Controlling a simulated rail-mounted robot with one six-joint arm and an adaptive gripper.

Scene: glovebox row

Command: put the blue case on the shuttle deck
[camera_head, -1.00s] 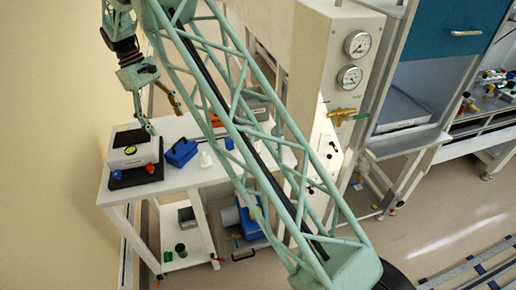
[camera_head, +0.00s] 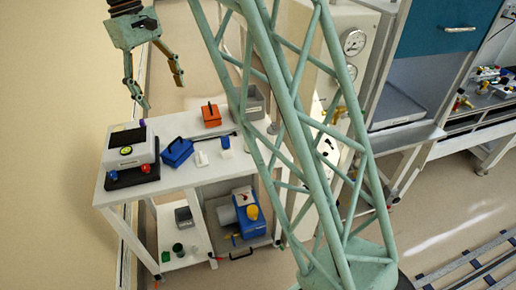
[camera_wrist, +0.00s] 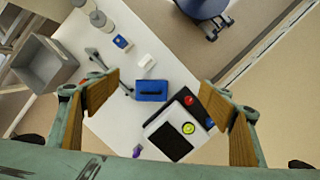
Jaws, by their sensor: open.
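The blue case (camera_head: 177,151), with a dark handle on top, lies on the white table, right of a white-and-black device. It also shows near the middle of the wrist view (camera_wrist: 151,91). My gripper (camera_head: 162,95) is open and empty, above the table. In the wrist view its wooden-faced fingers (camera_wrist: 158,86) stand apart, with the blue case seen between them from above and not touched. I cannot make out which thing is the shuttle deck.
The white device (camera_head: 130,152) has red and blue knobs. Small white blocks (camera_head: 201,158), an orange case (camera_head: 211,115) and a grey bin (camera_head: 252,103) share the table (camera_head: 180,186). A gauge panel (camera_head: 345,20) stands right. Rails (camera_head: 465,268) lie on the floor.

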